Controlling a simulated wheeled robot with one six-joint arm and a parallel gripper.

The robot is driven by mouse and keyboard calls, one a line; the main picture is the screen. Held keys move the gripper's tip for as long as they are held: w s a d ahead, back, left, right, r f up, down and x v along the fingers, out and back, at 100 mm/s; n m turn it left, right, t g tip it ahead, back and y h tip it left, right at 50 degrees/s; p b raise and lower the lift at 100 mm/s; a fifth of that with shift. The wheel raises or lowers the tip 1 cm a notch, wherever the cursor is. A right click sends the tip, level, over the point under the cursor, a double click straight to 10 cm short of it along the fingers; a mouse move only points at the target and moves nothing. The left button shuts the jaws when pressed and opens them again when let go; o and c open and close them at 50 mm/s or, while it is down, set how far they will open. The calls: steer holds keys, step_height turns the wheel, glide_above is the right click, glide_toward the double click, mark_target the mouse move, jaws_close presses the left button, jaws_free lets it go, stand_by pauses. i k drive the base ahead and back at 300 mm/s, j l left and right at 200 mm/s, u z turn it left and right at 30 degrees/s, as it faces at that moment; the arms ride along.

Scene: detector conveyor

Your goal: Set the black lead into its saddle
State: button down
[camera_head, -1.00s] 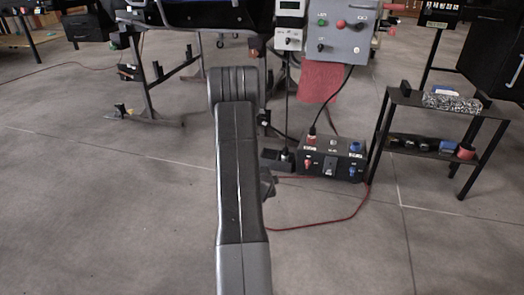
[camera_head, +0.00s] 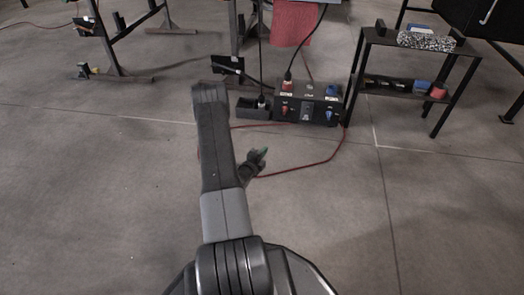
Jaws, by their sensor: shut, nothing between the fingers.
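A black power box (camera_head: 308,107) with red and blue sockets stands on the floor right of centre. A black lead (camera_head: 306,47) hangs from above and ends in a plug at the red socket on the box top. Another dark cable (camera_head: 258,81) runs from near a stand foot toward the box. I cannot tell which is the task's lead, nor pick out its saddle. My gripper (camera_head: 262,157) is shut and empty, small and partly hidden by my arm. In the picture it is below and left of the box, apart from both cables.
A small black open tray (camera_head: 255,109) sits left of the box, with a dark upright piece at its end. A red cable (camera_head: 322,163) curves across the floor. A black two-tier shelf (camera_head: 418,50) stands right. The near floor at right is clear.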

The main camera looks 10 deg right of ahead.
mark_target(238, 71)
steer(key=i+j, duration=0.25)
steer(key=i, duration=0.25)
steer(key=i+j+z, duration=0.1)
steer(key=i+j, duration=0.2)
steer(key=i, duration=0.2)
steer(key=i+j, duration=0.3)
steer(key=i, duration=0.15)
steer(key=i+j+z, duration=0.1)
steer(key=i+j, duration=0.2)
steer(key=i, duration=0.2)
steer(key=i+l, duration=0.5)
steer(key=i, duration=0.1)
